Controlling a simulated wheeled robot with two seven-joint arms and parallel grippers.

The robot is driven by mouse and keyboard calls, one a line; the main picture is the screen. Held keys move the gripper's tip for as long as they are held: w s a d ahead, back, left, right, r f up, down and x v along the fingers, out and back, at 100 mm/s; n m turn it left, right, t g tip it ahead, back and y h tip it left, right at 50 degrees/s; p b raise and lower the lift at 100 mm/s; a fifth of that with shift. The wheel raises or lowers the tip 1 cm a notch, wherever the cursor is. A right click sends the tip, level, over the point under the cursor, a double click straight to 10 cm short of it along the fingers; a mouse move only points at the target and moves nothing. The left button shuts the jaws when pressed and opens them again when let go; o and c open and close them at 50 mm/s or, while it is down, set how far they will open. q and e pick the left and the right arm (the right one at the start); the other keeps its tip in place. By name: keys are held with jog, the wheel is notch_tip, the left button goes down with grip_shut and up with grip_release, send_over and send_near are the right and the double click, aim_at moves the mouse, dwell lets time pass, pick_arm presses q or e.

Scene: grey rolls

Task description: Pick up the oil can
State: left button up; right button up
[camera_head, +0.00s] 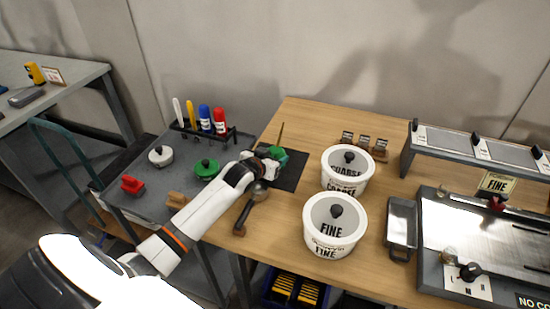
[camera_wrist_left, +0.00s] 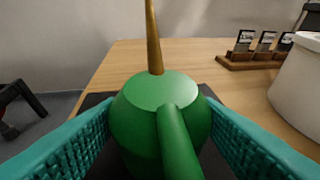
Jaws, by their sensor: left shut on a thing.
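The oil can is a round green body with a green handle and a thin brass spout pointing up. In the left wrist view the oil can (camera_wrist_left: 150,105) fills the middle, upright, between the two teal finger pads of my left gripper (camera_wrist_left: 160,135), which is shut on it. In the head view the oil can (camera_head: 279,155) shows at the end of my left arm, partly hidden by my left gripper (camera_head: 268,158). It is over a black mat (camera_head: 290,176) on the wooden table; I cannot tell whether it touches the mat. My right gripper is not in view.
A dark-handled tool (camera_head: 245,212) lies near the table's left edge.

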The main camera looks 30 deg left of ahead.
aim_at(273, 152)
pick_arm(q)
notch_tip(273, 152, up, 10)
jog(key=shift+r, duration=0.1)
dwell(0.5)
dwell(1.3)
